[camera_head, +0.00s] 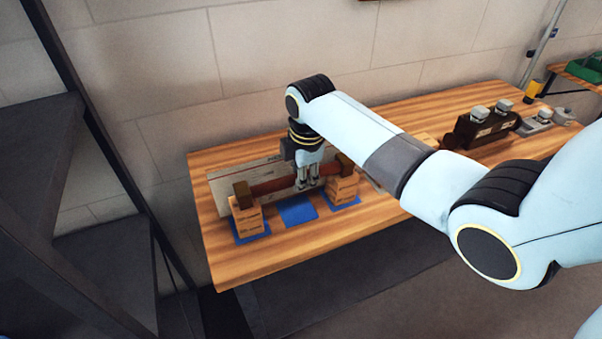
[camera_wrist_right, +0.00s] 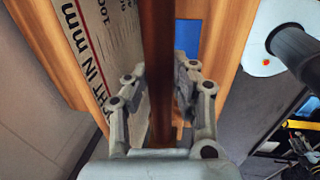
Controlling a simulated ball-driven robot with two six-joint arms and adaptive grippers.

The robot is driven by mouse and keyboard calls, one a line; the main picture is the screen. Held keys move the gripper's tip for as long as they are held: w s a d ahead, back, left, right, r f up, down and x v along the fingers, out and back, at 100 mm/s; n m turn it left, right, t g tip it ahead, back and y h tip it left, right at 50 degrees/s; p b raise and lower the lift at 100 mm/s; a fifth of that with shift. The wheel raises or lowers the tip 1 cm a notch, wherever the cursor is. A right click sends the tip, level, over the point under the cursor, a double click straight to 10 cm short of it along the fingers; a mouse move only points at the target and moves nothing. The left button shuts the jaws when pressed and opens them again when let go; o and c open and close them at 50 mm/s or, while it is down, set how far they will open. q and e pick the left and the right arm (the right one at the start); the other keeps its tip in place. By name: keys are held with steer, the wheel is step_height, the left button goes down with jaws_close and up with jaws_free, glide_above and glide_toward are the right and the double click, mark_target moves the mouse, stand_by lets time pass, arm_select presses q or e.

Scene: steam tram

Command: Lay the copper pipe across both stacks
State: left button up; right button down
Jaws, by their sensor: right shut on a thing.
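The copper pipe (camera_head: 270,187) is a reddish-brown bar held roughly level along the front of a white board. My right gripper (camera_head: 308,184) reaches down from above and is shut on it near the middle. In the right wrist view the pipe (camera_wrist_right: 158,60) runs between the two fingers (camera_wrist_right: 158,100). The left stack (camera_head: 248,218) and the right stack (camera_head: 342,189) are pale wooden blocks, each on a blue mat. Dark brown pieces show at their tops, near the pipe's ends. I cannot tell whether the pipe touches the stacks. My left gripper is not in view.
A white board (camera_head: 222,188) with printed lettering stands close behind the pipe. A bare blue mat (camera_head: 298,211) lies between the stacks. A dark model engine (camera_head: 482,128) stands further right on the wooden table (camera_head: 270,258). Dark shelving (camera_head: 100,190) is at left.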

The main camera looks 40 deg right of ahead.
steer(key=shift+c, duration=2)
jaws_free()
steer(key=shift+r, duration=0.25)
steer(key=shift+r+p, duration=0.6)
steer(key=shift+r, duration=0.45)
steer(key=shift+r, duration=2.45)
